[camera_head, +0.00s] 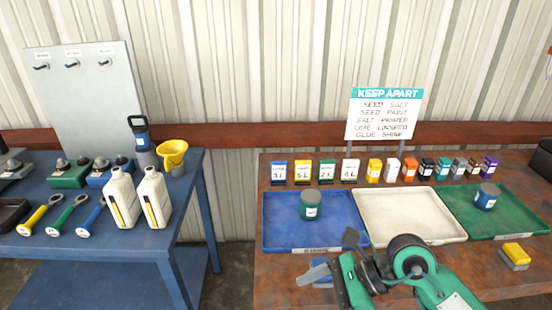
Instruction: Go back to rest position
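My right arm comes in at the bottom right, and its green and black gripper (322,268) hangs over the front of the rusty brown table (280,291). It is near the front edge of the blue tray (275,220). Grey finger parts point left, but I cannot make out whether they are apart or together. I see nothing clearly held. My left gripper is out of view. A green-labelled jar (311,206) stands in the blue tray, and a blue-labelled jar (487,197) stands in the green tray (465,222). The white tray (405,198) between them is empty.
A yellow block (515,254) lies at the table's front right. Small boxes and cards line the back, under a "KEEP APART" sign (385,115). A floor gap separates the tables.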

